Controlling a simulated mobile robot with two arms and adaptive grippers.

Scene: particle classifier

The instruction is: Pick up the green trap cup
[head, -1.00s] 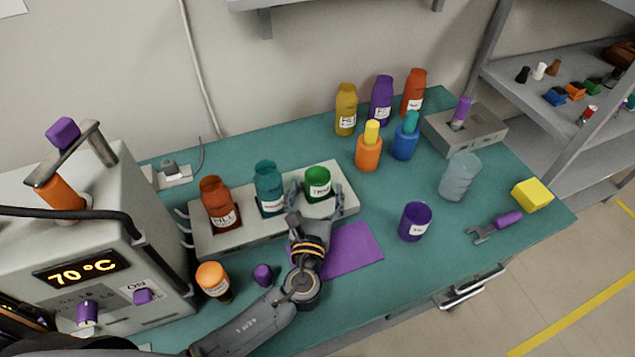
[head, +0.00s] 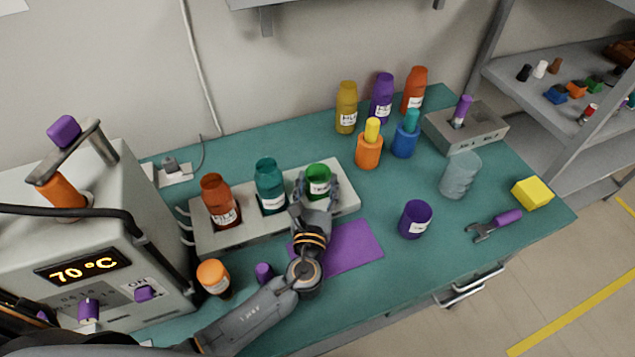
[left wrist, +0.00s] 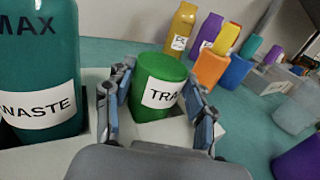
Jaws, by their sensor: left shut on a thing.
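The green trap cup (head: 318,178) stands at the right end of the grey rack (head: 345,203) on the teal bench. Its white label, partly hidden, shows in the left wrist view (left wrist: 160,84). My left gripper (head: 318,186) is shut on the cup, with one finger on each side of it. The cup is upright and looks to be still in its slot. My right gripper is not in view.
A teal waste bottle (head: 269,186) and a red-brown bottle (head: 219,201) stand in the same rack, left of the cup. A purple mat (head: 355,247), a purple cup (head: 415,219) and a clear beaker (head: 460,176) are to the right. Bottles stand behind.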

